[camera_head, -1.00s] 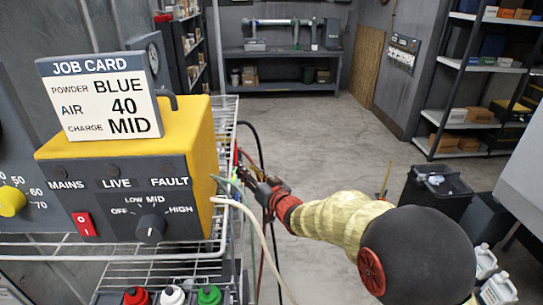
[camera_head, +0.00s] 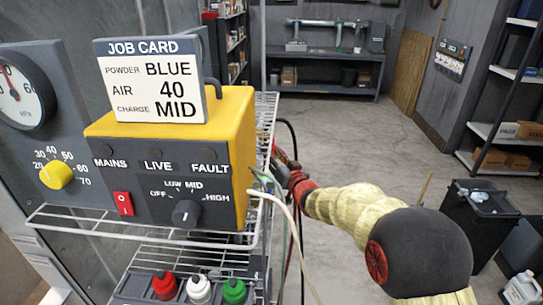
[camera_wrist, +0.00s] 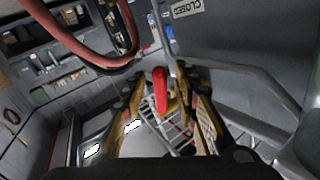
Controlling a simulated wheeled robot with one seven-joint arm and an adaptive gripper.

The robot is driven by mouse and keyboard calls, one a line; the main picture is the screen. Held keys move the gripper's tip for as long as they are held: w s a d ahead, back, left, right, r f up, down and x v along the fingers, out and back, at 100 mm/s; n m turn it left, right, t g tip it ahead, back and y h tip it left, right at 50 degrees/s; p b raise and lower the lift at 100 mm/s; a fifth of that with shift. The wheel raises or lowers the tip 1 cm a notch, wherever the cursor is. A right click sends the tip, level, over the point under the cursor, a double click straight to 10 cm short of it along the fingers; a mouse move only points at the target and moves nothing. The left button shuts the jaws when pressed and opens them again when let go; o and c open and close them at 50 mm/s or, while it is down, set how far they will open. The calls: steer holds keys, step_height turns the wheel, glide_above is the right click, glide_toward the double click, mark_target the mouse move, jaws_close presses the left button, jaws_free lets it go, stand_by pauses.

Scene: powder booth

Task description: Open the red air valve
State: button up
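The red air valve shows in the wrist view as a red lever (camera_wrist: 160,82), standing up between the fingers of my gripper (camera_wrist: 159,92). The fingers are spread, with a visible gap on each side of the lever. I cannot tell how far in depth the lever is from the fingertips. A white tag lettered CLOSED (camera_wrist: 187,8) is at the top of the wrist view. In the head view my gripper (camera_head: 281,170) is beside the right edge of the yellow control box (camera_head: 220,110), by the wire cart; the box and cables partly hide it.
Cables and hoses (camera_head: 290,210) hang close to my gripper. A black bin (camera_head: 480,220) stands right. The floor beyond is clear.

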steer(key=shift+c, duration=0.8)
jaws_close()
